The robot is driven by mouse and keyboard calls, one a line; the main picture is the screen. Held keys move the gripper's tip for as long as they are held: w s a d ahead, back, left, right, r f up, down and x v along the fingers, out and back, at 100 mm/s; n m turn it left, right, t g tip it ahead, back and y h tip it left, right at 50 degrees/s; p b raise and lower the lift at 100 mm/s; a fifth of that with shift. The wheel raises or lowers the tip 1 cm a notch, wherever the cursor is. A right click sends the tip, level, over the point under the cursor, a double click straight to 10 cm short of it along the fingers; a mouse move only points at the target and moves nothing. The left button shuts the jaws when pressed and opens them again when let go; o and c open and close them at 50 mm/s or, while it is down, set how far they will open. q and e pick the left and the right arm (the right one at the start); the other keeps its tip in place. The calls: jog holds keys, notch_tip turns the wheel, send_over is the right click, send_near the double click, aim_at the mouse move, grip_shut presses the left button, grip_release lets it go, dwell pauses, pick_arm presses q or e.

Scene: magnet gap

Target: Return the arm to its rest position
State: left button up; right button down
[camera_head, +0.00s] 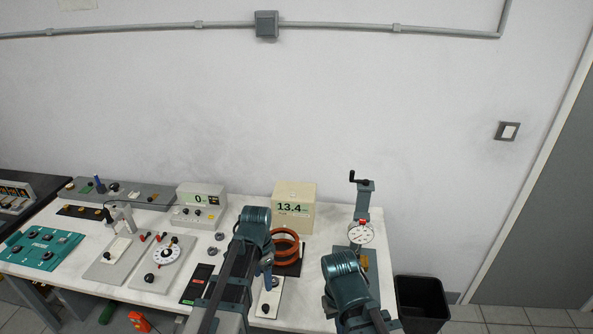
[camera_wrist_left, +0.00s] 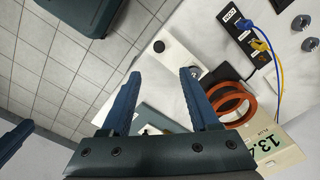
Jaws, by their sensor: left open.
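My left arm reaches over the front of the bench in the head view, with its left gripper (camera_head: 266,275) pointing down above a white plate with a dark knob (camera_head: 268,303). In the left wrist view the two blue fingers of the left gripper (camera_wrist_left: 160,92) stand wide apart with nothing between them. The white plate (camera_wrist_left: 178,55) lies beyond the fingers there. My right arm (camera_head: 345,278) is at the bench's front right; its jaws are hidden in the head view. A blue finger-like part at the left edge of the wrist view is cut off.
A pair of orange coils (camera_head: 286,248) stands close to the right of my left arm. A cream meter box (camera_head: 294,208) reads 13.4. A dial gauge stand (camera_head: 361,232) with a crank is behind my right arm. Several panels fill the bench's left. A black bin (camera_head: 421,303) stands at right.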

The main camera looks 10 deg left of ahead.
pick_arm(q)
jog(key=s+d+f+n+b, duration=0.2)
jog(key=s+d, duration=0.3)
jog(key=s, duration=0.1)
jog(key=s+d+f+n+y+b, duration=0.1)
jog(key=s+d+n, duration=0.2)
jog(key=s+d, duration=0.2)
jog(key=shift+s+d+f+n+b, duration=0.15)
jog(key=shift+s+f+n+b, duration=0.2)
jog(key=shift+s, duration=0.6)
pick_arm(e)
notch_tip(320, 180, down, 4)
